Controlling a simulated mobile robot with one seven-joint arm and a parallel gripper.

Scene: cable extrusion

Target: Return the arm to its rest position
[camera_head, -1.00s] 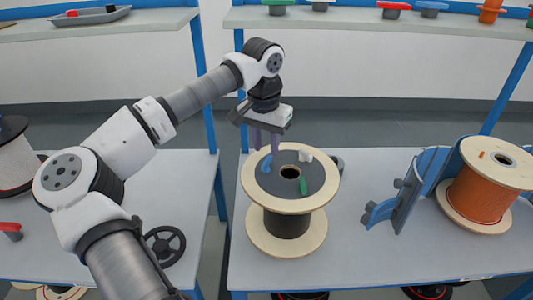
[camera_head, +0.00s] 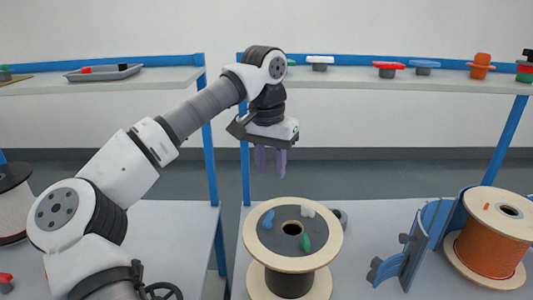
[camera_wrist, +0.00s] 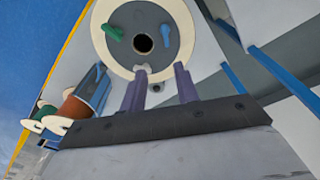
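My gripper (camera_head: 270,164) hangs pointing down above the near table, over the back left part of a wooden spool (camera_head: 290,283). Its two purple fingers are apart with nothing held between them. In the wrist view the fingers of my gripper (camera_wrist: 160,84) show side by side, with the spool's round top (camera_wrist: 165,57) beyond them. A clear gap shows between the fingertips and the spool in the head view. My arm reaches in from the lower left, bent at the elbow.
The spool top carries a blue peg (camera_head: 268,219), a white peg (camera_head: 308,210) and a green peg (camera_head: 306,242). An orange cable spool (camera_head: 486,252) stands at right beside a blue bracket (camera_head: 412,250). A back shelf (camera_head: 360,82) holds coloured parts. Air around my gripper is free.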

